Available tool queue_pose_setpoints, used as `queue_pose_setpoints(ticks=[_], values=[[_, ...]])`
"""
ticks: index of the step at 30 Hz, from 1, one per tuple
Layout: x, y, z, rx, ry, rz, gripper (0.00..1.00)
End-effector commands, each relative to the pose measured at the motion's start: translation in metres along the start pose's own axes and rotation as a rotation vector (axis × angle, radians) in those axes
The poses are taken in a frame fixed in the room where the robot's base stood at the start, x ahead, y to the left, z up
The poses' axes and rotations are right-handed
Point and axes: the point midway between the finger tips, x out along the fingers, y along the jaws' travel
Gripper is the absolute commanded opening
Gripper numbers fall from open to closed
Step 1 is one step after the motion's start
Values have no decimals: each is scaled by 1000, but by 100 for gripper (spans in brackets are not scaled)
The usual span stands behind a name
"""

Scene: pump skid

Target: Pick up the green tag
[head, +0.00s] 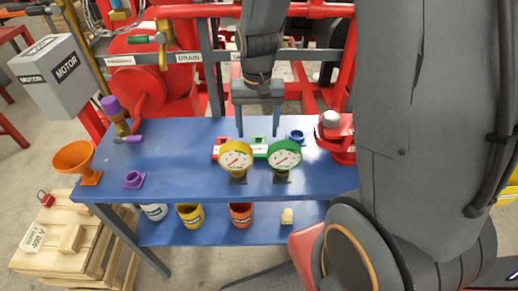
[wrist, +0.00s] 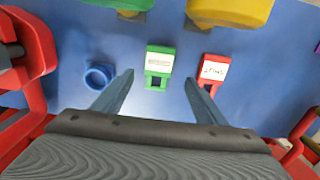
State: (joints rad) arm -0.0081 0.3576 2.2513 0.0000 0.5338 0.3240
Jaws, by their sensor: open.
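The green tag (head: 260,147) lies on the blue table, partly hidden behind the gauges in the head view. In the wrist view the green tag (wrist: 159,60) shows a pale label and a slot at its near end. My gripper (head: 257,130) is open and empty, pointing down above the table just behind the tag. In the wrist view, my gripper's (wrist: 160,78) two fingers are apart, with the tag between and slightly beyond their tips. I cannot tell the exact height gap.
A red tag (wrist: 213,70) lies right of the green one in the wrist view, close to a fingertip. A blue ring (wrist: 98,76) is at the left. A yellow gauge (head: 236,159) and a green gauge (head: 284,158) stand in front. A red valve body (head: 338,140) stands right.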

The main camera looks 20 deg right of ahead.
Motion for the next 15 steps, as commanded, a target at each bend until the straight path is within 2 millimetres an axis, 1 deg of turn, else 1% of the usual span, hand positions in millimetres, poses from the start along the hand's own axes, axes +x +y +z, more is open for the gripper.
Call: queue_pose_setpoints(ticks=[5,12,15], values=[[13,2,2,-1,-2,1,66],[42,4,4,-1,-2,1,66],[50,3,4,-2,-2,1,66]])
